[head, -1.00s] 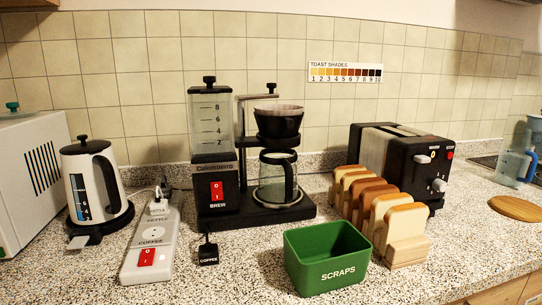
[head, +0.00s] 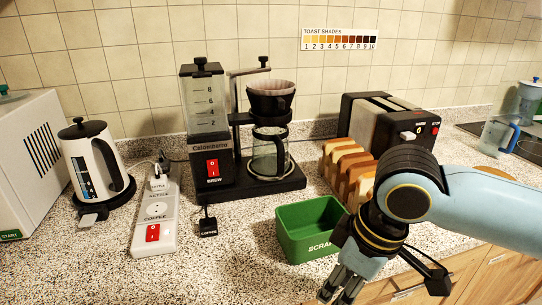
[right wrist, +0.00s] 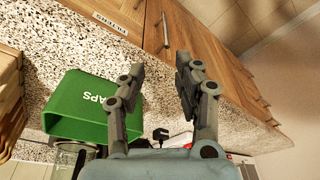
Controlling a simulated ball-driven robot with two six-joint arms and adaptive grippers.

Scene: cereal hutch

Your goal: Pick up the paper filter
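A pale, brownish paper rim, likely the paper filter (head: 272,87), shows at the top of the black filter basket (head: 271,104) on the coffee maker (head: 212,140). Most of it is hidden inside the basket. My right gripper (head: 340,290) points down in front of the green scraps bin, well below and to the right of the basket. In the right wrist view its two fingers (right wrist: 160,66) are apart with nothing between them. My left gripper is not in view.
The green scraps bin (head: 295,250) stands between my right gripper and the coffee maker. Bread slices (head: 352,170) and a toaster (head: 395,125) are behind my right arm. A kettle (head: 85,165) and power strip (head: 156,215) stand left. A labelled wooden drawer (right wrist: 118,14) lies below the counter edge.

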